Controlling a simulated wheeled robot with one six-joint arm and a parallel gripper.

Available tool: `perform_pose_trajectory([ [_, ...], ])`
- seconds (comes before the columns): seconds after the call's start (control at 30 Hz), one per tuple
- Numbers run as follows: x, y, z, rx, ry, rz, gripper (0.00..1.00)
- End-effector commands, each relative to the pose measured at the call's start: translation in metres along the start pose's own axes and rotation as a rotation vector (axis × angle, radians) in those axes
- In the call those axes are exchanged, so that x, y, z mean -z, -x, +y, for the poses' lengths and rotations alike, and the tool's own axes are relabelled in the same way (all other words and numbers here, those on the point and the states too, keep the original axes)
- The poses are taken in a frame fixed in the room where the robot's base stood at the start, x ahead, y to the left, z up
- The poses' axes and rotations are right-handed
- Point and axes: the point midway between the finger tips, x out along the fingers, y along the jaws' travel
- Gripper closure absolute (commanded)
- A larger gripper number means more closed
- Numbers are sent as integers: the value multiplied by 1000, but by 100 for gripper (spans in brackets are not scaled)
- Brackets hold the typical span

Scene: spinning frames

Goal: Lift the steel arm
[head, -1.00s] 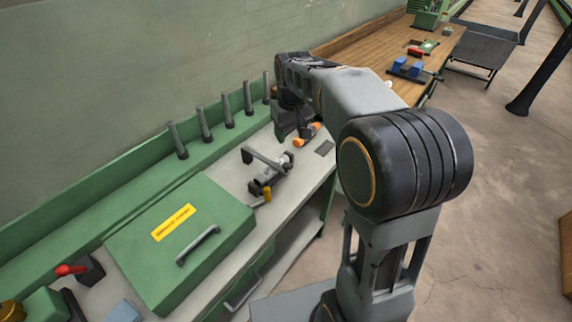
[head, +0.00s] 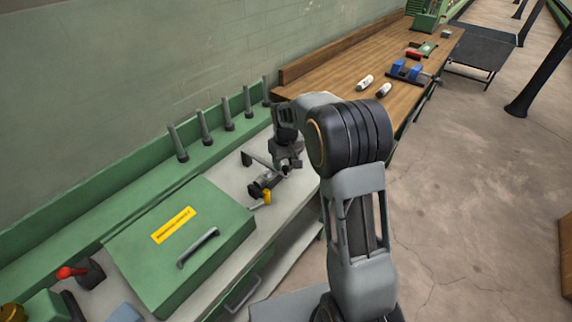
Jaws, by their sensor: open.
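The steel arm (head: 262,162) is a thin grey bar with an upturned end at its left. It belongs to a small dark mechanism (head: 258,189) with a yellow handle (head: 267,197), on the pale bench top. My gripper (head: 287,170) points down at the right end of the mechanism, close to the bar's right end. Its jaws are open. It covers part of the mechanism, and I cannot tell whether it touches the bar.
A green box lid (head: 185,240) with a yellow label and grey handle lies left of the mechanism. Several grey pegs (head: 204,125) stand along the green back ledge. A wooden bench (head: 340,65) behind holds white bobbins (head: 365,82) and a blue clamp (head: 407,68).

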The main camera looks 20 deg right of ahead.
Motion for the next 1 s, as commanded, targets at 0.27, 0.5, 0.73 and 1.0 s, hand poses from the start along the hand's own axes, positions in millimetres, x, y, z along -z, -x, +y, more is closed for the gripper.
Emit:
perform_pose_trajectory([
  [0.27,0,-20,0,0,0,0,45],
  [0.5,0,-21,0,0,0,1,45],
  [0.73,0,-21,0,0,0,1,59],
  [1.0,0,-21,0,0,0,1,85],
])
